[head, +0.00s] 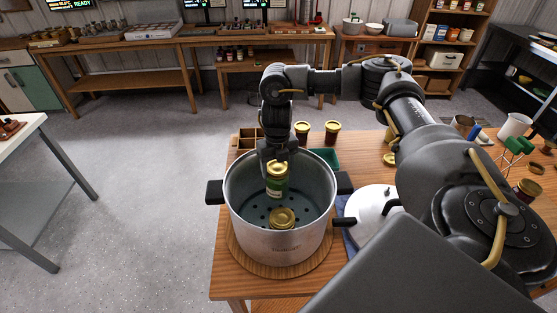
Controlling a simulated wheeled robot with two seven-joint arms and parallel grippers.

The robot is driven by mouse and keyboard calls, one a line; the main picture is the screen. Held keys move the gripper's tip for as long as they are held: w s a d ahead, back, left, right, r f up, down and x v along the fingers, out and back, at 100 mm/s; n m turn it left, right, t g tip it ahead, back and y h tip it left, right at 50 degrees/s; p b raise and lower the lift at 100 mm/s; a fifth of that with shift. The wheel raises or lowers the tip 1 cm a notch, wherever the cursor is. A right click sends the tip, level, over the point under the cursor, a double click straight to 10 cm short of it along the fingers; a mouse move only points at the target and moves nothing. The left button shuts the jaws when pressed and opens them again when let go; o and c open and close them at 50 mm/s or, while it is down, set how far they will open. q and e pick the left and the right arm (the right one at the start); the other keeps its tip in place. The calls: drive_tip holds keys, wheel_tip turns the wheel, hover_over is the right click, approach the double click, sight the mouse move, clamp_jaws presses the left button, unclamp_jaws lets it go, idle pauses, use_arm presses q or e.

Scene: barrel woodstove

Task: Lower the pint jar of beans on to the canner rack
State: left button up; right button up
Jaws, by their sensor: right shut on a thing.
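The canner (284,256) is a large open steel pot with dark side handles on a round wooden board. Its perforated rack (251,211) shows inside at the bottom. My right gripper (276,161) points down over the back part of the pot and is shut on the pint jar of beans (277,188), which has a gold lid and a green body. The jar hangs upright inside the pot's mouth; whether its base touches the rack I cannot tell. Another gold-lidded jar (283,217) stands in the pot nearer the front. My left gripper is out of view.
The canner lid (369,205) lies on the table right of the pot. Two gold-lidded jars (332,131), a wooden divided box (246,138) and a green tray (326,157) are behind the pot. A jar lifter (517,146) and a white container (515,126) are at the right.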

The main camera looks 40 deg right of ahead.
wheel_tip(320, 180, down, 3)
drive_tip(key=shift+f+b, duration=0.15)
drive_tip(key=shift+b, duration=0.7)
drive_tip(key=shift+f, duration=0.4)
drive_tip(key=shift+f+b, duration=0.7)
drive_tip(key=shift+f, duration=0.25)
drive_tip(key=o, duration=1.9)
drive_tip(key=shift+s, duration=0.1)
drive_tip(key=shift+r, duration=0.1)
